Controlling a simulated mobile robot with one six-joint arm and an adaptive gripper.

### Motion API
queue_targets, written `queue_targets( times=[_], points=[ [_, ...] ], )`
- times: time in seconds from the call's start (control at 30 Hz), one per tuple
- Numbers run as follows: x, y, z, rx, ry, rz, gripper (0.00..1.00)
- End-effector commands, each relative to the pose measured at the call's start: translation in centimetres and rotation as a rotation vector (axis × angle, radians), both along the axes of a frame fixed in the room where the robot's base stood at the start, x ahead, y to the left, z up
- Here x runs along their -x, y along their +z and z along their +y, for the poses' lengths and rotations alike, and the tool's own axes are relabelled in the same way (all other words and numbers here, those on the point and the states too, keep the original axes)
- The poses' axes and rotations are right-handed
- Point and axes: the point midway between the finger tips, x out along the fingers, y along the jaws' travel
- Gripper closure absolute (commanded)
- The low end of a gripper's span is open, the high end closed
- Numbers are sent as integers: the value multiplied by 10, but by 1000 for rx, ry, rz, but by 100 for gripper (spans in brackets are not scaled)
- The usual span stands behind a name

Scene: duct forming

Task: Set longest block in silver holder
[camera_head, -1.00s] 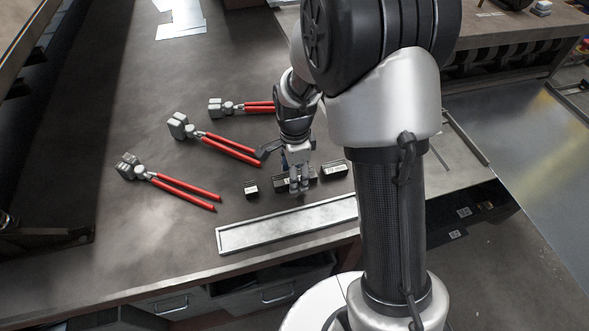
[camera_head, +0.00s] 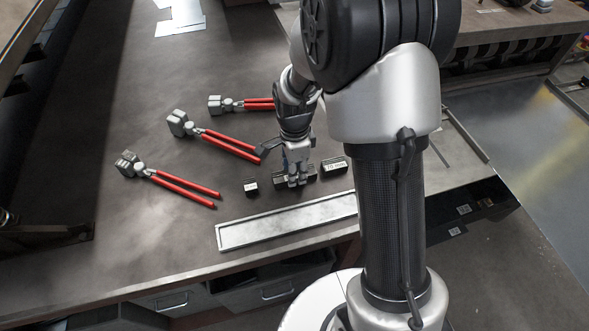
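Three dark blocks with pale labels lie in a row on the grey workbench. The left block (camera_head: 251,188) is the shortest. The middle block (camera_head: 311,173) looks longest, and my gripper fingers partly hide it. The right block (camera_head: 335,166) is of medium length. My gripper (camera_head: 292,181) points down at the middle block, with its fingertips in front of and around it. I cannot tell whether the fingers are closed on it. The silver holder (camera_head: 250,235), a long shallow rimmed tray, lies empty in its visible part near the bench's front edge. My arm hides its right end.
Three red-handled tools lie to the left and behind: a near one (camera_head: 183,192), a middle one (camera_head: 225,141) and a far one (camera_head: 245,104). White papers (camera_head: 180,18) lie at the back. The bench (camera_head: 130,245) is clear left of the holder.

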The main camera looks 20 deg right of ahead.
Motion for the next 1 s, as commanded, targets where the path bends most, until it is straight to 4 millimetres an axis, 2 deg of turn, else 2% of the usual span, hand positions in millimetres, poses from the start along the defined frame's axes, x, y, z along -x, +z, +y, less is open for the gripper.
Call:
queue_targets(
  times=[0.53, 1.0],
  points=[
    [-1, 4, 0, 0, 0, -3, 100],
    [-1, 54, 0, 0, 0, -3, 100]
  ],
)
